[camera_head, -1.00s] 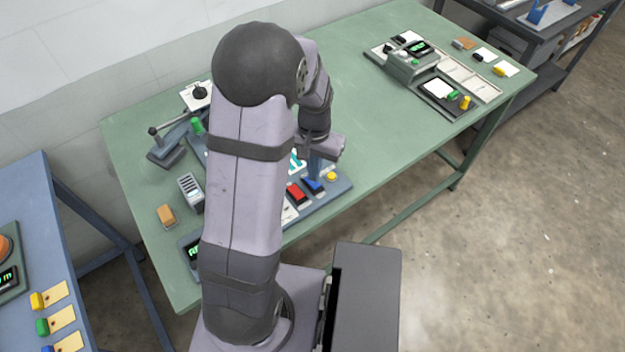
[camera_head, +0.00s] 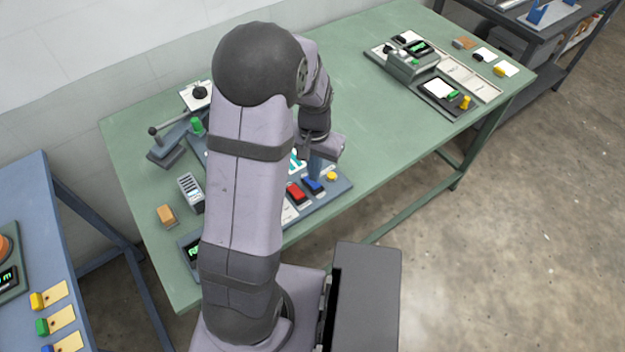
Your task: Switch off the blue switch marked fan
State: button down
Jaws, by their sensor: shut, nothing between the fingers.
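A blue switch (camera_head: 313,186) sits on the grey-blue control panel (camera_head: 341,189) on the green table, between a red switch (camera_head: 297,193) and a round yellow button (camera_head: 332,177). My gripper (camera_head: 315,174) points down just behind the blue switch, shut and empty. Its tip is close to the switch; I cannot tell whether they touch. The fan marking is too small to read. My arm hides much of the panel's left part.
A lever unit (camera_head: 165,150), a grey slotted box (camera_head: 190,192) and an orange block (camera_head: 166,215) stand left of my arm. Another device (camera_head: 411,66) sits on the table's far right. The table between it and the panel is clear.

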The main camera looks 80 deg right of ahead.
jog(key=shift+f+b, duration=0.7)
jog(key=shift+f, duration=0.45)
dwell(0.6)
jog(key=shift+r, duration=0.15)
notch_tip(320, 180, up, 7)
jog(key=p, duration=0.6)
dwell(0.7)
